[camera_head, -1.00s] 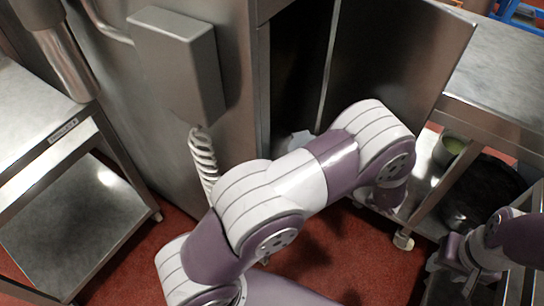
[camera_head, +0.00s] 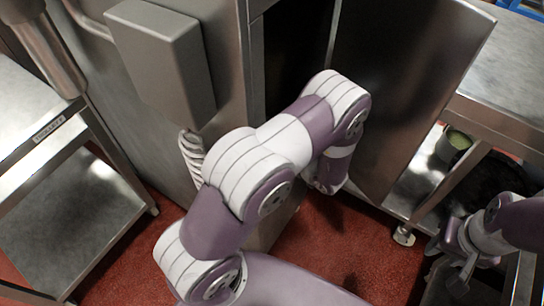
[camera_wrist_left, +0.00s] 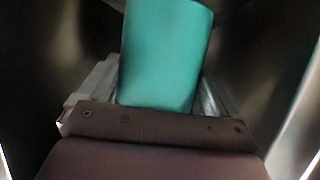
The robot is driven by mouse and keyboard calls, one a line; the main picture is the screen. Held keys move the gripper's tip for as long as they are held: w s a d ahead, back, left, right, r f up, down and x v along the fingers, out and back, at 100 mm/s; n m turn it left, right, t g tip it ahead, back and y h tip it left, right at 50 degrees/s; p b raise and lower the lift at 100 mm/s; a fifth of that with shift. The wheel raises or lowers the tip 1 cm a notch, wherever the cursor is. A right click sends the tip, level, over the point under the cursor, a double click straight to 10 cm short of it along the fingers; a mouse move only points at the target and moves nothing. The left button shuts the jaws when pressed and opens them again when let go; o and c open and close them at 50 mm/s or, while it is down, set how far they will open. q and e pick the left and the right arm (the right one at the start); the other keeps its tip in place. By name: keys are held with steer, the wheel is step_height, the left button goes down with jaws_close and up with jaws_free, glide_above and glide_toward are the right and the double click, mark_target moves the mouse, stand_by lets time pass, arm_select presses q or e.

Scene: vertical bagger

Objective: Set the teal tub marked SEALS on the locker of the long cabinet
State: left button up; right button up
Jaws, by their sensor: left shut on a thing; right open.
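The teal tub (camera_wrist_left: 168,45) fills the upper middle of the left wrist view, with no marking readable on the face I see. My left gripper (camera_wrist_left: 158,90) is shut on it, with a finger on either side. In the head view my left arm crosses the middle, and its gripper and the tub are hidden behind the arm, near the tall steel cabinet (camera_head: 228,60). The cabinet's dark opening (camera_head: 290,50) is behind the arm, with its door (camera_head: 405,75) swung open to the right. My right gripper (camera_head: 462,272) is open and empty at the lower right.
A steel table with a lower shelf (camera_head: 75,215) stands at left. A steel counter (camera_head: 510,85) at right has a green-topped container (camera_head: 453,142) below it. A grey box (camera_head: 165,60) with a coiled hose juts from the cabinet's side. Red floor (camera_head: 350,250) shows between.

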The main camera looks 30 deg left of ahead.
arm_select(q)
steer(key=shift+f+b, duration=0.35)
steer(key=shift+f, duration=1.65)
steer(key=shift+f, duration=0.15)
steer(key=o, duration=0.7)
steer(key=shift+o, duration=0.2)
steer(key=shift+r, duration=0.3)
steer(key=p+v, duration=0.1)
steer(key=v, duration=1.1)
steer(key=shift+f, duration=0.1)
